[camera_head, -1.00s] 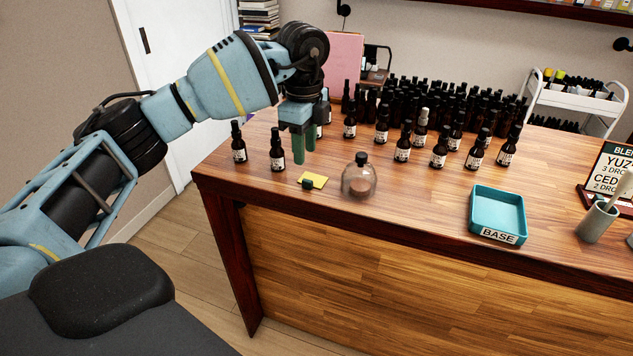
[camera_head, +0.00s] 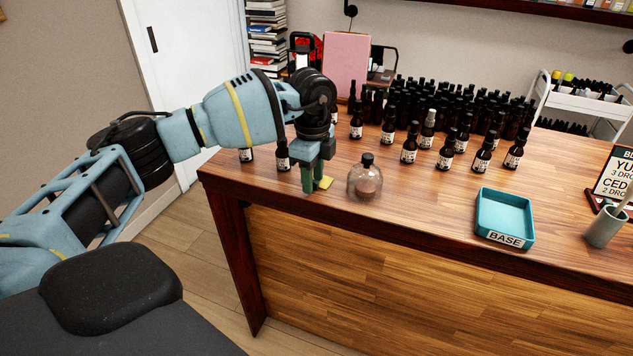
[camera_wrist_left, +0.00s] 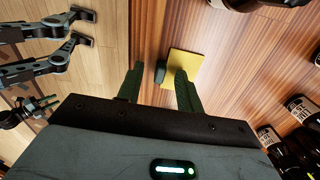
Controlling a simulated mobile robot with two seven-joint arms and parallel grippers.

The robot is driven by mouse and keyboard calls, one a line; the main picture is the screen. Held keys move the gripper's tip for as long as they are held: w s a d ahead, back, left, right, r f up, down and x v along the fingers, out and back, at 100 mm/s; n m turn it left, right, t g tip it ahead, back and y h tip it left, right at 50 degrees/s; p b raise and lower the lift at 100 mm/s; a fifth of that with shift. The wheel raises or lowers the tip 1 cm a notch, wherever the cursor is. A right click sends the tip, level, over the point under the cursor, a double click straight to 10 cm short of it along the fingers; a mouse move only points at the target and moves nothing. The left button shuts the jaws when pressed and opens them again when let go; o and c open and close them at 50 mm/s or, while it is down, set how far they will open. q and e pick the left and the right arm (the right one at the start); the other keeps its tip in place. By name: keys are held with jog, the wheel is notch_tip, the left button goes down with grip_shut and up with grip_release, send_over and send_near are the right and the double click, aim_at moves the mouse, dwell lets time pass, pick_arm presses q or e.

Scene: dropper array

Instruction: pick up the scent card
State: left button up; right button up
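The scent card is a small yellow card (camera_head: 326,182) with a black clip-like piece, flat on the wooden counter near its front left. In the left wrist view the card (camera_wrist_left: 188,64) lies just beyond my fingertips, and its black piece (camera_wrist_left: 160,73) shows between them. My left gripper (camera_head: 313,184) points down over the card, its green fingers low at the counter and hiding part of it. In the left wrist view the gripper (camera_wrist_left: 158,70) is open, one finger on each side of the black piece. I cannot tell whether they touch it. My right gripper is not in view.
A round glass jar (camera_head: 366,180) with a black cap stands close to the right of the gripper. Brown dropper bottles (camera_head: 409,148) stand behind. A teal tray (camera_head: 504,213) labelled BASE is at right. The counter's front edge is near the card.

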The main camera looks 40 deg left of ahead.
pick_arm(q)
grip_shut()
jog(key=shift+r, duration=0.15)
dwell(0.4)
jog(key=shift+r, duration=0.6)
notch_tip(320, 180, up, 2)
jog(key=shift+r, duration=0.2)
jog(key=s+r, duration=0.1)
jog(key=s, duration=1.5)
jog(key=shift+a, duration=0.15)
jog(key=shift+r, duration=0.1)
